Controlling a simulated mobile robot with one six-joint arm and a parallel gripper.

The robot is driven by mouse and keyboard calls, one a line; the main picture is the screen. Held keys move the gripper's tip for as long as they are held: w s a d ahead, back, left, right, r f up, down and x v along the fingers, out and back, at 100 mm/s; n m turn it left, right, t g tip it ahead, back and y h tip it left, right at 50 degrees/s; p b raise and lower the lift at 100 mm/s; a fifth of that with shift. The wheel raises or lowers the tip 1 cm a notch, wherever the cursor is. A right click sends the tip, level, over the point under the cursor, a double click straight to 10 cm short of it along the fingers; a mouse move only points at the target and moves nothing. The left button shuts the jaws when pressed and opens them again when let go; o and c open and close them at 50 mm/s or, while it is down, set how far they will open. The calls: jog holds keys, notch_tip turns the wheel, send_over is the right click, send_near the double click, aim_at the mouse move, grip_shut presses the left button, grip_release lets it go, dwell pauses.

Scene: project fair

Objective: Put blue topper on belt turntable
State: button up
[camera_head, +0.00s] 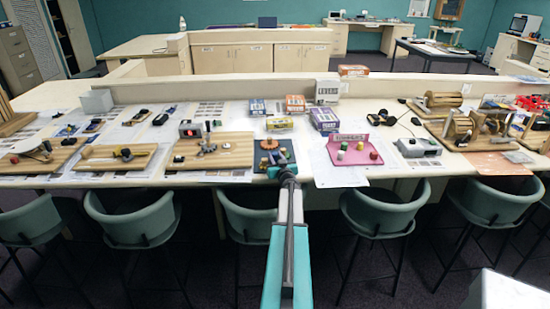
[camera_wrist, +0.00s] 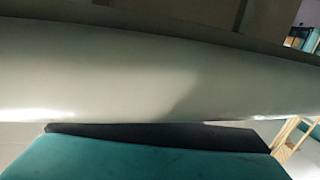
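A pink tray (camera_head: 340,167) right of the middle holds small coloured pieces: a white one (camera_head: 341,155), a green one (camera_head: 361,146) and a red one (camera_head: 374,156). I cannot clearly make out a blue topper. My arm reaches forward to the table's front edge, with my gripper (camera_head: 286,174) by a dark mat (camera_head: 274,158) bearing orange pieces. Its fingers are too small to read.
Several teal stools (camera_head: 378,215) line the table's front. Wooden boards with devices (camera_head: 212,151) stand left of the mat. Boxes (camera_head: 325,118) stand behind it, a grey device (camera_head: 418,147) lies right of the tray, and a low partition (camera_head: 210,89) runs along the back.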

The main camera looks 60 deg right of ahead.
aim_at(275, 154)
jog(key=shift+w+d, duration=0.25)
jog(key=shift+w, duration=0.05)
dwell(0.4)
grip_shut()
jog(key=shift+r, duration=0.15)
jog(key=shift+r, duration=0.85)
jog(key=shift+s+a+r+b, duration=0.1)
jog(key=shift+a+r+b, duration=0.15)
jog(key=shift+r, duration=0.15)
jog(key=shift+s+a+r+b, duration=0.1)
jog(key=shift+r+b, duration=0.1)
jog(key=shift+r, duration=0.15)
jog(key=s+a+b, duration=0.1)
jog(key=s+a, duration=0.1)
jog(key=a, duration=0.5)
jog(key=s+a+r+b, duration=0.1)
jog(key=s+a+b, duration=0.1)
jog(key=a, duration=0.5)
jog(key=shift+s+a+r, duration=0.15)
jog(key=shift+s+r, duration=0.1)
jog(key=shift+s, duration=0.35)
